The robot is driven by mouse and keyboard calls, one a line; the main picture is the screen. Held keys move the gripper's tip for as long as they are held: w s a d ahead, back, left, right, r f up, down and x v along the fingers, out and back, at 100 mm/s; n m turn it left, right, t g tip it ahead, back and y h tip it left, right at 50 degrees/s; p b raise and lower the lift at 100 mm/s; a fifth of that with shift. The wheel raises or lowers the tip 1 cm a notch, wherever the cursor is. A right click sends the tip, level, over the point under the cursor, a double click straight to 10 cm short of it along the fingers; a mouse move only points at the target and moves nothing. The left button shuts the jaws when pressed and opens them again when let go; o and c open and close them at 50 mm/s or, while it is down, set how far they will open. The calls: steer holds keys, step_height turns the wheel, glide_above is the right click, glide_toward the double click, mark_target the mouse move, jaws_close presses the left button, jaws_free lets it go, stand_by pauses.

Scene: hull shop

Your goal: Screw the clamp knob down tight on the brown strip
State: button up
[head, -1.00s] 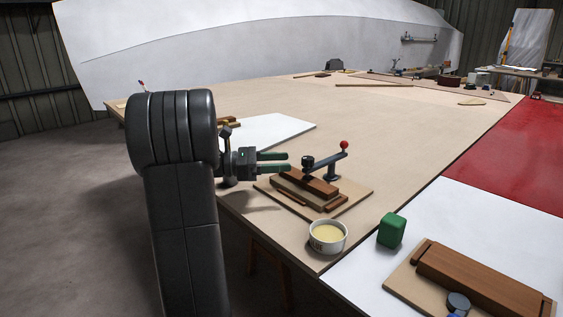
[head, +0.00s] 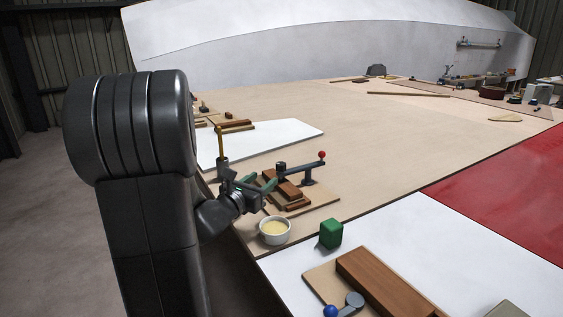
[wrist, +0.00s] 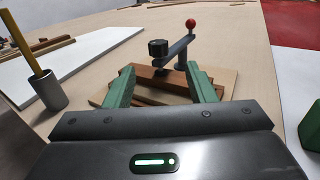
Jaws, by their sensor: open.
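The black clamp knob (head: 281,165) sits at the end of a dark clamp arm, left of its red ball. The wrist view shows the knob (wrist: 158,47) above the brown strip (wrist: 172,79), whose upper face lies beneath the arm. The strip (head: 289,191) rests on a small wooden board. My gripper (head: 263,185) has green fingers and is beside the near left of the board. In the wrist view my gripper (wrist: 160,70) is open and empty, its fingers either side of the knob's line, the knob farther out. Whether the knob presses the strip is unclear.
A white bowl (head: 274,232) and green block (head: 331,234) stand in front of the board. A grey cup (wrist: 48,90) with a yellow pencil is left of my gripper. Another fixture with a brown block (head: 385,283) lies at the front right.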

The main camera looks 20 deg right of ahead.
mark_target(284, 163)
steer(key=shift+f, duration=0.1)
steer(key=x, duration=1.3)
steer(key=shift+w+d, duration=0.25)
steer(key=shift+c, duration=0.2)
steer(key=c, duration=0.9)
